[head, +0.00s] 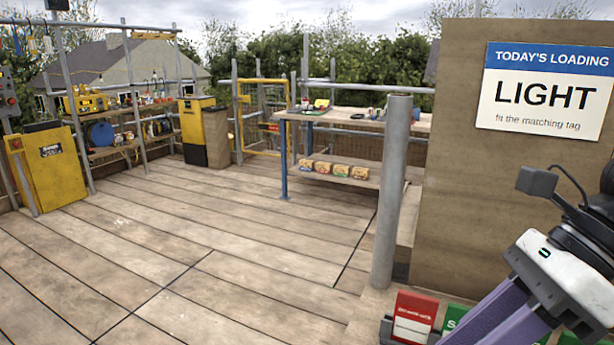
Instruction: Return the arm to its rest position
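My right gripper (500,322) comes in at the lower right, with a white housing and two purple-grey fingers pointing down and left. Its fingertips run past the bottom edge, so I cannot tell how far apart they are or whether they hold anything. It is in front of a red tag (414,318) and green tags (455,318), which it partly covers. My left gripper is not in view.
A board with a sign (545,92) reading "LIGHT" stands at the right, beside a grey post (391,190). A workbench (350,122) with several small packs on its lower shelf is behind. Yellow cabinets (52,168) stand left. The plank floor (190,245) is clear.

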